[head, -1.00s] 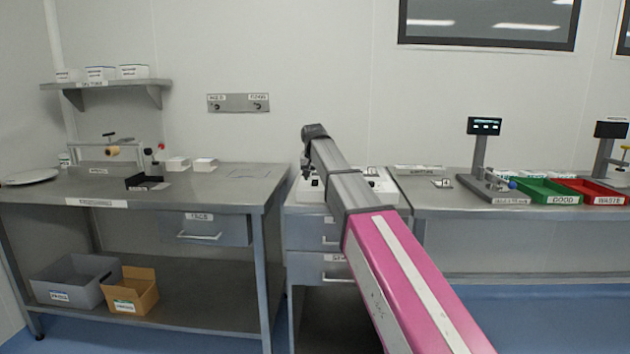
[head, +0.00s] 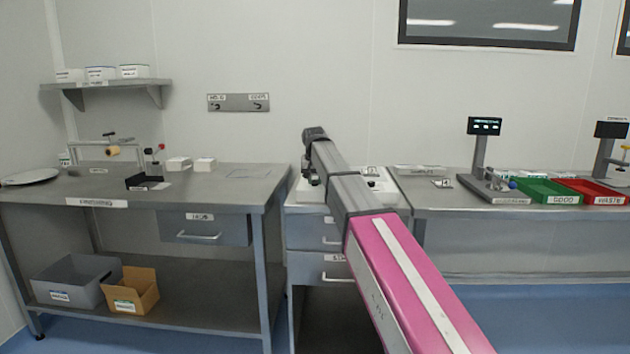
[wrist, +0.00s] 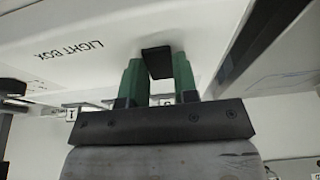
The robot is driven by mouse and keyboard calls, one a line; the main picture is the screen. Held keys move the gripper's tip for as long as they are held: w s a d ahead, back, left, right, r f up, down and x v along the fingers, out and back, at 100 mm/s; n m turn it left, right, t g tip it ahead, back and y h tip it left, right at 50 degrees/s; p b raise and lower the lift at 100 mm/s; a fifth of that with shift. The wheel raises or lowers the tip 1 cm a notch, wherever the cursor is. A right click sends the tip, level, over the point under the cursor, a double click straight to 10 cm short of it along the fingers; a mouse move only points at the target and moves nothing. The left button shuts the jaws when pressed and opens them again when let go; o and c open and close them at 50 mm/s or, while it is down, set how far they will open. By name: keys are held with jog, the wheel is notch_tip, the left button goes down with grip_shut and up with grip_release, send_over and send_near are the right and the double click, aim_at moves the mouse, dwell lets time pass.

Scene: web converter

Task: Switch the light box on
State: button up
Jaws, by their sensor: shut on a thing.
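The light box (wrist: 85,22) is a white box with "LIGHT BOX" printed on its face, filling the upper part of the wrist view. In the head view its white top (head: 384,186) shows on the grey drawer unit, partly hidden by my arm. A small black switch (wrist: 157,62) sticks out of its face. My gripper (wrist: 156,75) has its green fingers on both sides of this switch and is shut on it. In the head view my gripper is hidden behind my arm. I cannot tell whether the light box is lit.
A workbench (head: 230,187) stands left of the drawer unit. To the right, another bench (head: 460,200) carries a scale (head: 482,160), a green tray (head: 546,198) and a red tray (head: 592,198). A wall panel with hooks (head: 238,103) hangs above.

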aim_at(315, 181)
jog(key=g, duration=0.1)
jog(key=w+g, duration=0.1)
jog(key=shift+r+g, duration=0.1)
jog(key=shift+g, duration=1.1)
jog(key=o, duration=0.9)
jog(key=r, duration=1)
jog(key=shift+w+r, duration=0.35)
